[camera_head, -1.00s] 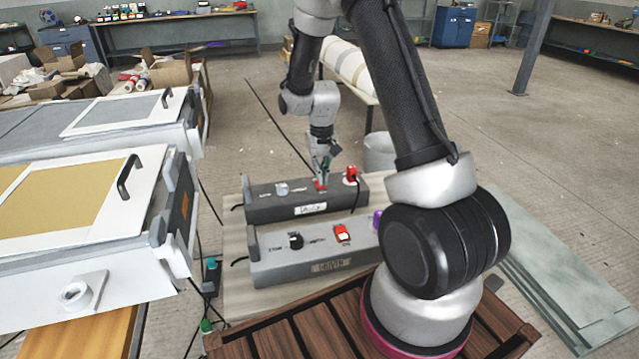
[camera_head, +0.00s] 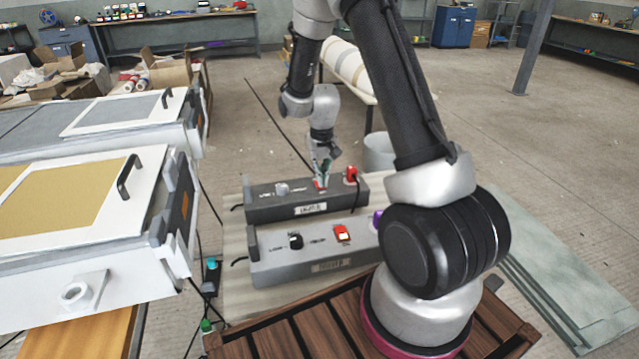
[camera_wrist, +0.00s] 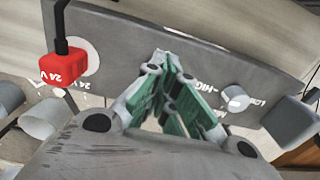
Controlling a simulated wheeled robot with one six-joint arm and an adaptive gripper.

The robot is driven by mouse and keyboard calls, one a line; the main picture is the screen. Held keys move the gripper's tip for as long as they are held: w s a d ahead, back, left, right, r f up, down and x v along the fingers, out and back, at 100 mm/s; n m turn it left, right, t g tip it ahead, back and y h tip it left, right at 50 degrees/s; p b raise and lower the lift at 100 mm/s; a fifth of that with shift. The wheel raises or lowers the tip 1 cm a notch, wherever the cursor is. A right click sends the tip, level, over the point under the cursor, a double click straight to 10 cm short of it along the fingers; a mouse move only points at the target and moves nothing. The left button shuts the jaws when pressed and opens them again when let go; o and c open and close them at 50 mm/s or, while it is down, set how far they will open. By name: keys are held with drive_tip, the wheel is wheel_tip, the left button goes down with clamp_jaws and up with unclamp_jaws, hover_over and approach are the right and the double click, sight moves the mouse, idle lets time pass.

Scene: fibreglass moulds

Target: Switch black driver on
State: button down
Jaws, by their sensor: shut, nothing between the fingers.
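Two grey driver boxes stand on a pale board, one behind the other. The near driver (camera_head: 290,262) has a black knob (camera_head: 295,241) and a red switch (camera_head: 342,233). The front labels are too blurred to read, so I cannot tell which is the black driver. In the wrist view my gripper (camera_wrist: 168,68) hides that switch; the 24 V plug (camera_wrist: 62,68) is left, the silver knob (camera_wrist: 235,97) right.
A purple plug (camera_head: 377,218) is at the near driver's right end. White moulds with handles (camera_head: 130,177) stand to the left. A grey bin (camera_head: 379,152) stands behind the far driver. Cables run along the board's left side.

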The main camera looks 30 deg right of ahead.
sight(322, 190)
drive_tip(key=shift+f, duration=0.75)
idle(0.3)
drive_tip(key=shift+r, duration=3.5)
drive_tip(key=shift+s, duration=0.1)
drive_tip(key=s, duration=0.1)
drive_tip(key=s+g, duration=0.1)
drive_tip(key=s, duration=0.1)
drive_tip(key=shift+s+f+n, duration=0.3)
drive_tip(key=shift+f+n, duration=0.05)
drive_tip(key=shift+n, duration=0.05)
drive_tip(key=s+r+n+t, duration=0.1)
drive_tip(key=s+r+t, duration=0.4)
drive_tip(key=s+r, duration=1.9)
drive_tip(key=shift+s+r+n, duration=0.3)
drive_tip(key=shift+s+r, duration=0.05)
drive_tip(key=shift+r, duration=0.25)
